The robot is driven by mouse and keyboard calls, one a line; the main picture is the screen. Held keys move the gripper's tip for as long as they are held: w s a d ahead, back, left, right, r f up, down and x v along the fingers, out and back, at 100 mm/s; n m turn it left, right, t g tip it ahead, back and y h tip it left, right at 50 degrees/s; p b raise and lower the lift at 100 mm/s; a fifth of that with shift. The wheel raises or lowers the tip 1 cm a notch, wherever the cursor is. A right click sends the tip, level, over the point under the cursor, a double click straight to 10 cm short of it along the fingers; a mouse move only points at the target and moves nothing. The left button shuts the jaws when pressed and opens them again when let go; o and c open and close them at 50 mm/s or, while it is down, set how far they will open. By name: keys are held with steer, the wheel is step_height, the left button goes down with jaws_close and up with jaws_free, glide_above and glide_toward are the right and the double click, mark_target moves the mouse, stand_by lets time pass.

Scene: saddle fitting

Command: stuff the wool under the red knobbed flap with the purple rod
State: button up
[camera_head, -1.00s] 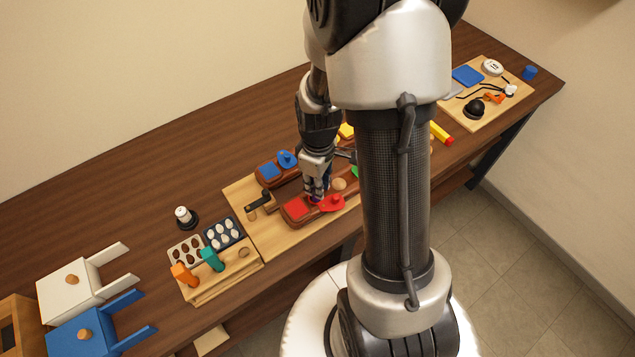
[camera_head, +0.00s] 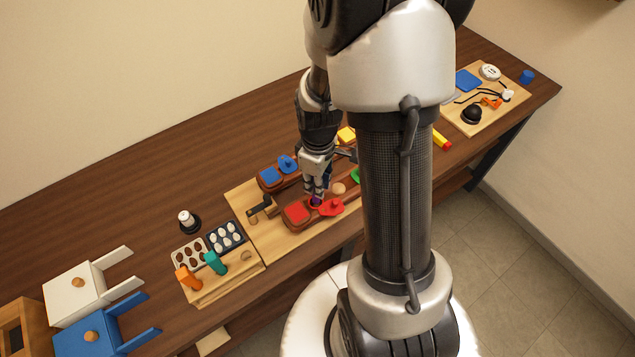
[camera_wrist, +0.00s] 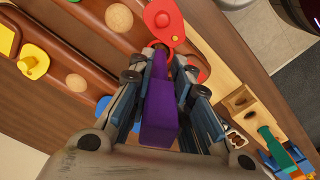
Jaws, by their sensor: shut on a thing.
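My gripper (camera_head: 315,190) is shut on the purple rod (camera_wrist: 160,112), which lies lengthwise between its fingers in the wrist view. In the head view a bit of purple (camera_head: 316,202) shows below the fingers. The far end of the rod points at the brown block (camera_head: 299,223), close beside the red knobbed flap (camera_head: 331,207). The flap (camera_wrist: 164,20) hangs out over the block's edge in the wrist view. I cannot make out the wool for certain.
Round tan discs (camera_wrist: 119,17) sit on the brown blocks. A blue flap (camera_head: 287,163) and a yellow flap (camera_wrist: 34,60) are on other blocks. A wooden holder with orange and teal handles (camera_head: 215,262) stands left. Bare table lies behind the board.

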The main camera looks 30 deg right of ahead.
steer(key=shift+r+p, duration=1.8)
steer(key=shift+r, duration=0.75)
steer(key=shift+f, duration=0.1)
